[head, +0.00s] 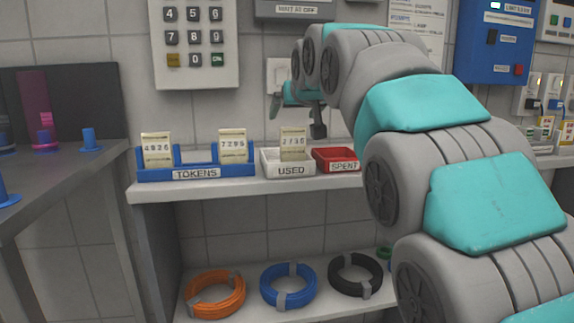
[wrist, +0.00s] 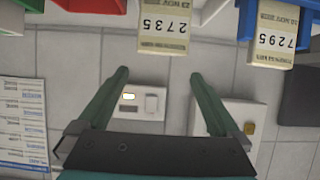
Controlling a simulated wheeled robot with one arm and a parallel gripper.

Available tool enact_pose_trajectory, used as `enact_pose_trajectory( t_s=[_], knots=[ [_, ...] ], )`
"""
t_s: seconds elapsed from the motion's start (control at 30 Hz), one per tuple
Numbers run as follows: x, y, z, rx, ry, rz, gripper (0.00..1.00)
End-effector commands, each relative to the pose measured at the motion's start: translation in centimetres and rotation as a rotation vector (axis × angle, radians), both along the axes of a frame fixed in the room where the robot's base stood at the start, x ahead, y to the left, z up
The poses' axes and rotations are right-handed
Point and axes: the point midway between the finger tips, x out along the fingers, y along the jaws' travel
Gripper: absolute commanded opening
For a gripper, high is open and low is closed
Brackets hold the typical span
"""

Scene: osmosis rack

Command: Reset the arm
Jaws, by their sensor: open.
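My gripper (head: 298,104) is raised in front of the tiled wall, above the shelf, with my arm reaching in from the right. In the wrist view its two green fingers (wrist: 158,78) are spread apart with nothing between them. The wrist view is upside down. A cream token reading 2735 (head: 293,142) stands in the white USED tray (head: 290,170), and it also shows in the wrist view (wrist: 164,28). Tokens 4926 (head: 157,148) and 7295 (head: 233,145) stand in the blue TOKENS rack (head: 196,173).
A red SPENT tray (head: 336,160) sits right of the USED tray, partly behind my arm. A keypad (head: 194,40) and a blue box (head: 495,42) hang on the wall. Orange (head: 214,294), blue (head: 288,287) and black (head: 355,276) coils lie on the lower shelf.

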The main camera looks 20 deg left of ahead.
Motion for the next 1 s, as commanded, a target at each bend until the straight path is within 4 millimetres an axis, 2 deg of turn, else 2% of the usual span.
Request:
enact_pose_trajectory(
  t_s=[0.1, 0.23, 0.63, 0.73, 0.87, 1.0],
  knots=[
    [-1.5, -0.9, 1.1, 0.002, -0.006, 0.0, 1.0],
    [-2.5, -1.5, 1.5, 0.001, -0.003, 0.0, 1.0],
    [-2.7, -1.7, 1.6, 0.001, -0.001, 0.0, 1.0],
    [-2.6, -2.4, 1.0, -0.009, 0.015, -0.011, 1.0],
    [-2.6, -5.9, -1.5, -0.044, 0.081, -0.061, 1.0],
    [-3.6, -12.2, -6.8, -0.107, 0.215, -0.148, 1.0]
  ],
)
